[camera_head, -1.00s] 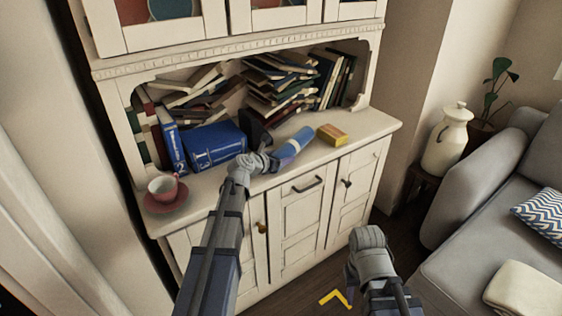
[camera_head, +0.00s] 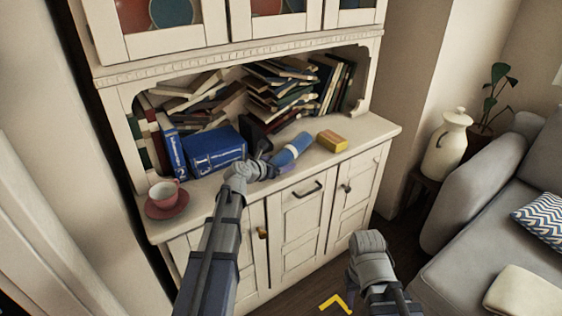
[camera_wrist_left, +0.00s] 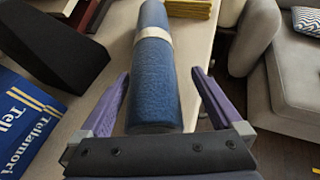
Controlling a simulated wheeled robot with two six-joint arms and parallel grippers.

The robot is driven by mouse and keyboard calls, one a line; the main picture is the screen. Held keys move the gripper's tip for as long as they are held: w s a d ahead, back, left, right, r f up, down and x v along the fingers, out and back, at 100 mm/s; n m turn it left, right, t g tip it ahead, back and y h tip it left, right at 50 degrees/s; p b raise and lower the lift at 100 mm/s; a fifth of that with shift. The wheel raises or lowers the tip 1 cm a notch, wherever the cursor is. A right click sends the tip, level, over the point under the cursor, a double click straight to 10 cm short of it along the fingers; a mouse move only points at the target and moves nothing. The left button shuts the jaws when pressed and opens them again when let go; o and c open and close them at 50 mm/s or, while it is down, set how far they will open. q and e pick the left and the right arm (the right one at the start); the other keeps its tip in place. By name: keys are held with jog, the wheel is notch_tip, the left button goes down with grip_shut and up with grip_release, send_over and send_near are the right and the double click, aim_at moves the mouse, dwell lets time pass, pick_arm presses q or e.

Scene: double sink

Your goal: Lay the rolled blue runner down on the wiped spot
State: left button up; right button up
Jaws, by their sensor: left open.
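The rolled blue runner (camera_head: 292,147) lies on the sideboard's counter, with a pale band around it. In the left wrist view the runner (camera_wrist_left: 157,85) points away from me, its near end between my fingers. My left gripper (camera_head: 264,168) is open at the runner's near end; its purple fingers (camera_wrist_left: 160,75) stand on either side with gaps showing. My right arm hangs low in front of the cupboard doors; its fingers are mostly hidden. I cannot make out a wiped spot on the counter.
A yellow block (camera_head: 332,140) sits just beyond the runner's far end. A blue book (camera_head: 215,148) and a dark wedge (camera_head: 255,135) stand behind and left. A pink cup (camera_head: 163,190) on a saucer (camera_head: 167,208) is at the counter's left end. Books fill the niche.

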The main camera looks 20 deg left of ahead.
pick_arm(q)
jog(key=p+v, duration=0.3)
jog(key=v, duration=0.7)
jog(key=shift+s+r, duration=0.15)
jog(key=shift+r, duration=0.05)
jog(key=shift+d+f+m+g, duration=0.2)
jog(key=shift+d+m+g, duration=0.1)
jog(key=shift+m, duration=0.1)
jog(key=s+d+f+m+g, duration=0.8)
jog(key=s+d+f+m, duration=0.35)
jog(key=m, duration=1.05)
jog(key=s+f+m+g+y, duration=0.2)
jog(key=s+m+g+y, duration=0.2)
jog(key=s+m, duration=0.5)
jog(key=s+d+m, duration=0.4)
jog(key=d+m, duration=0.1)
jog(key=d, duration=0.6)
notch_tip(320, 180, up, 14)
jog(key=p, duration=1.4)
jog(key=shift+g+y, duration=0.4)
jog(key=shift+w, duration=0.15)
